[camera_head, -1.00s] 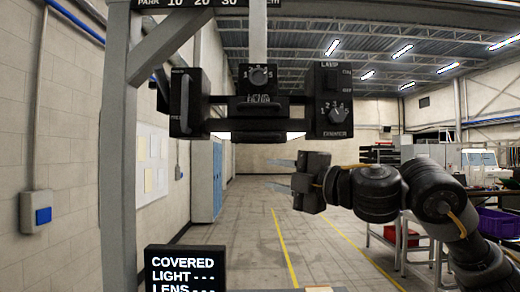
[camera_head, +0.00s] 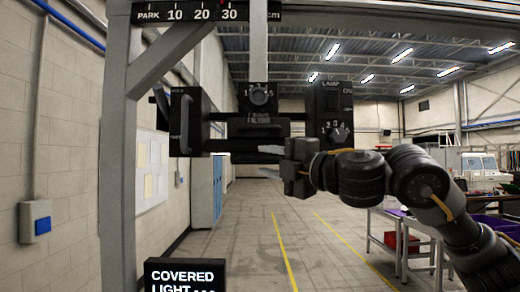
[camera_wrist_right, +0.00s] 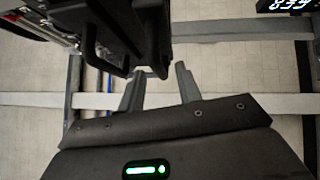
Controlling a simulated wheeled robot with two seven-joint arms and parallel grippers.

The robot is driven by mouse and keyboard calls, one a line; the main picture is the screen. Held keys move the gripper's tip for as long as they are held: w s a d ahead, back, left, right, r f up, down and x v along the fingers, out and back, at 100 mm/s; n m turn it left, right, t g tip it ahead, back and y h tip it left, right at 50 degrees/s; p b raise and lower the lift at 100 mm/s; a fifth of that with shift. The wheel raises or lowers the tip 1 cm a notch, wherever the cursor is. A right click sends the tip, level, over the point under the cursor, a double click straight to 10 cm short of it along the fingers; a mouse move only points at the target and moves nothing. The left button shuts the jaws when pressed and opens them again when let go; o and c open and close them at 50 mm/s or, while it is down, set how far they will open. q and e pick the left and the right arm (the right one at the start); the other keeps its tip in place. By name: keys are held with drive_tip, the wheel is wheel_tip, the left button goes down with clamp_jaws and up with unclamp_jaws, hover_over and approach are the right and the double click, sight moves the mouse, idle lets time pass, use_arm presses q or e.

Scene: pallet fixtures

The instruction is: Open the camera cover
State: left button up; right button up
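A black camera unit hangs from the overhead frame, with a left box (camera_head: 185,122), a dial block (camera_head: 258,98) in the middle and a right box (camera_head: 328,115). A dark bar-like handle (camera_head: 258,130) is low on its middle; I cannot tell for certain which part is the cover. My right gripper (camera_head: 271,160) is just below and in front of the middle part. In the right wrist view its fingers (camera_wrist_right: 160,86) are apart and empty, close to a black handle-like part (camera_wrist_right: 93,45); contact is unclear. My left gripper is not in view.
A black display (camera_head: 186,277) at the bottom reads COVERED. A grey post (camera_head: 117,170) stands left of the unit, and a scale bar (camera_head: 205,12) marked PARK, 10, 20, 30 runs above. A bench with bins (camera_head: 405,240) is at right. The floor between is clear.

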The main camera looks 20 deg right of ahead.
sight(263, 160)
drive_tip(key=shift+p+x, duration=0.5)
drive_tip(key=shift+x, duration=1)
clamp_jaws()
